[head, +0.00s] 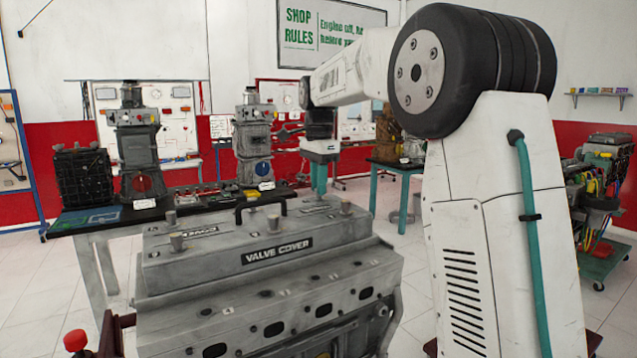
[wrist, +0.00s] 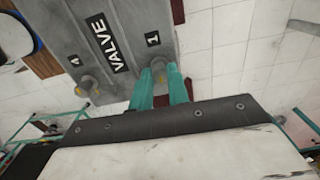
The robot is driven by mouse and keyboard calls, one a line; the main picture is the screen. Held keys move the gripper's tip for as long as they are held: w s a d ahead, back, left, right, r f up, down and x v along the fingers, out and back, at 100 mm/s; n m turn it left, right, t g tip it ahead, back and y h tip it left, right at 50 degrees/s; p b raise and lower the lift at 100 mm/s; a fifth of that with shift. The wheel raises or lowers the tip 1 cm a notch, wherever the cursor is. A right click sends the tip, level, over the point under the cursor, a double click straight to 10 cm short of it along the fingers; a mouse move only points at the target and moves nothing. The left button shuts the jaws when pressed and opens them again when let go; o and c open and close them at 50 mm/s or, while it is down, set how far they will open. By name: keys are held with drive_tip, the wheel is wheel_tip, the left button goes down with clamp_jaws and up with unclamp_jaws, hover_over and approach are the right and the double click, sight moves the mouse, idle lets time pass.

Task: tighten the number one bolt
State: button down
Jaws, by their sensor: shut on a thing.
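The grey valve cover (head: 215,262) sits on top of the engine block in the head view, with several pale bolts standing up from it. In the wrist view the cover (wrist: 95,12) carries a black "VALVE" label and small number plates 1 and 4. The number one bolt (wrist: 158,64) is beside plate 1. My gripper (wrist: 163,75) has its teal fingers closed around this bolt. Another bolt (wrist: 84,85) stands beside plate 4, apart from the fingers. In the head view my gripper (head: 319,180) is at the cover's far side, its fingertips partly hidden.
A dark bench (head: 100,220) behind the engine carries several engine parts. Another table with teal legs (head: 403,205) stands at the back right. A green cart (head: 607,265) loaded with wired equipment is at the far right. Tiled floor shows around the engine.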

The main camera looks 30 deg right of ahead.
drive_tip(key=shift+r, duration=0.1)
drive_tip(key=c, duration=1.3)
unclamp_jaws()
drive_tip(key=shift+d, duration=0.1)
drive_tip(key=shift+c, duration=0.2)
wheel_tip(320, 180, up, 8)
drive_tip(key=shift+f, duration=0.2)
